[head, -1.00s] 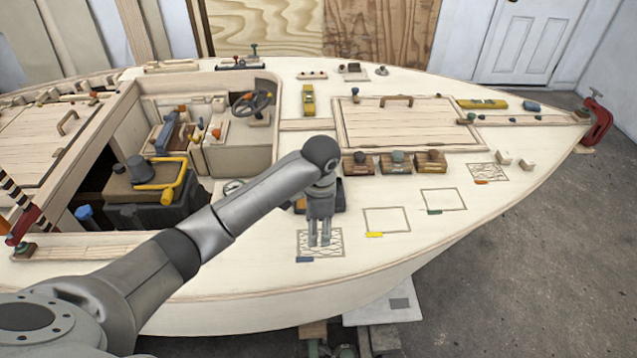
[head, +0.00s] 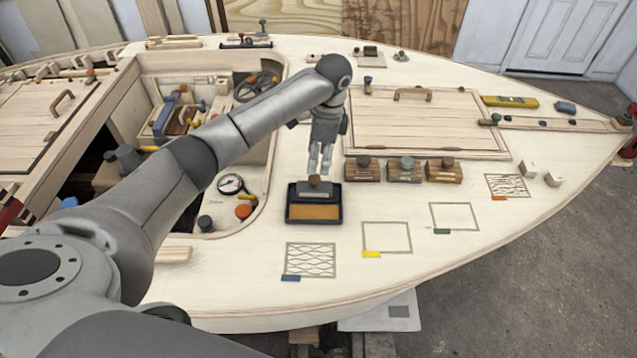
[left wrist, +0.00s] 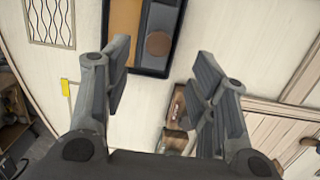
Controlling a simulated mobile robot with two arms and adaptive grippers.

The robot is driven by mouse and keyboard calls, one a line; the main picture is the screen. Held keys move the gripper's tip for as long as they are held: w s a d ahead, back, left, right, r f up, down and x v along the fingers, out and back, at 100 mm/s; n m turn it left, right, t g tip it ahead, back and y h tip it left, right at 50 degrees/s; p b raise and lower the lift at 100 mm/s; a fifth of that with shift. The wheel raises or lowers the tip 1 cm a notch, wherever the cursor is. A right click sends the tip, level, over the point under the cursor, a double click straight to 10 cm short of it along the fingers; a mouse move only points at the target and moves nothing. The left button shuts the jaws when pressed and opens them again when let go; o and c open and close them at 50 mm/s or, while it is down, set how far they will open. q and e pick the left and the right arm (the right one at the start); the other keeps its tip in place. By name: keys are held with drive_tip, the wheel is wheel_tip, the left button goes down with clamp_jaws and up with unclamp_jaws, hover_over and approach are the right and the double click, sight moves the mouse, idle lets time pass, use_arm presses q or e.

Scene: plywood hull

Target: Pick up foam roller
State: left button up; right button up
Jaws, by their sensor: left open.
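A black tray (head: 290,217) with an orange-tan strip lies on the pale deck; it also shows at the top of the left wrist view (left wrist: 150,71). A grey piece with a round brown knob (head: 314,181) sits in its back part; the knob shows in the left wrist view (left wrist: 159,43). This may be the foam roller, but its shape is unclear. My left gripper (head: 320,171) points down just behind the knob, above the deck. Its jaws (left wrist: 163,55) are open and empty, with the knob seen between the fingers. My right gripper is not in view.
Several knobbed wooden blocks (head: 405,171) stand right of the tray, near my left gripper. A hatch with a handle (head: 413,95) lies behind them. A cockpit opening with a gauge (head: 230,184) is to the left.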

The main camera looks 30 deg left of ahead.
sight(314, 177)
use_arm(q)
drive_tip(key=f, duration=0.2)
drive_tip(key=shift+s+a+f, duration=0.2)
drive_tip(key=shift+s+f, duration=0.15)
drive_tip(key=shift+s, duration=0.05)
drive_tip(key=shift+f+p, duration=0.35)
drive_tip(key=f, duration=0.2)
drive_tip(key=f+p, duration=0.1)
drive_tip(key=shift+a+f, duration=0.25)
drive_tip(key=shift+f, duration=0.6)
drive_tip(key=c, duration=0.5)
clamp_jaws()
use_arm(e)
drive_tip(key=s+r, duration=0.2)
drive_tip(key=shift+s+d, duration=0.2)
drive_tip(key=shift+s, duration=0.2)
